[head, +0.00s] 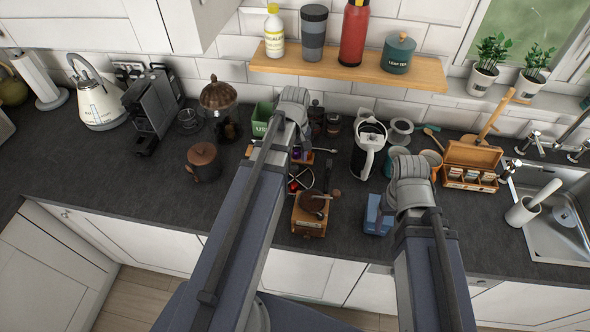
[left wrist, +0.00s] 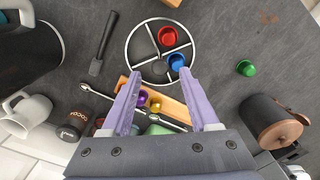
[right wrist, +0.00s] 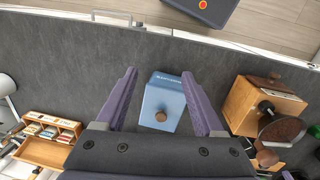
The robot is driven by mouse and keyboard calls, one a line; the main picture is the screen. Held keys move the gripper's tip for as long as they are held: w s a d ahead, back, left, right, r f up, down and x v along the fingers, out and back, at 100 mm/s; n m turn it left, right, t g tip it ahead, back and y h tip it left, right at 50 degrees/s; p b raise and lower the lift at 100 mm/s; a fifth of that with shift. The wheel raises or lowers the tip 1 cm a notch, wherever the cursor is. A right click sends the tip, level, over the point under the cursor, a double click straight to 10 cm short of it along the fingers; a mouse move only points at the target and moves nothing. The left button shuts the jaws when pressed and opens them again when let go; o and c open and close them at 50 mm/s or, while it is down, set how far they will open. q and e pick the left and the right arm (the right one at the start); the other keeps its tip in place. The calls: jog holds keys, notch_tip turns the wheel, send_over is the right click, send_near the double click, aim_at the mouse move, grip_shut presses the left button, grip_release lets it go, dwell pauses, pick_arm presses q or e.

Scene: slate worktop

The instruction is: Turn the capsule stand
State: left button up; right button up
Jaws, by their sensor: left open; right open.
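The capsule stand (left wrist: 129,43) is a round wire ring with crossed spokes, seen from above in the left wrist view. It holds a red capsule (left wrist: 167,36) and a blue capsule (left wrist: 177,62). In the head view my left arm largely hides it. My left gripper (left wrist: 158,76) is open and empty, with its fingertips by the ring's near side; the right fingertip appears close to the blue capsule. I cannot tell whether they touch. My right gripper (right wrist: 159,73) is open, with its fingers on either side of a blue box (right wrist: 163,103) with a brown knob.
A green capsule (left wrist: 246,68) lies loose right of the stand. A wooden holder (left wrist: 171,108) with purple and yellow capsules and a long spoon (left wrist: 95,92) lie near it. A wooden grinder (head: 309,222) and a brown canister (head: 203,162) stand nearby. The worktop's front left is clear.

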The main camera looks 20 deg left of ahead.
aim_at(295, 167)
pick_arm(q)
notch_tip(295, 167, down, 4)
jog(key=shift+r+b, duration=0.25)
jog(key=shift+b, duration=1)
pick_arm(e)
notch_tip(295, 167, down, 4)
jog(key=shift+r, duration=0.2)
pick_arm(q)
grip_shut()
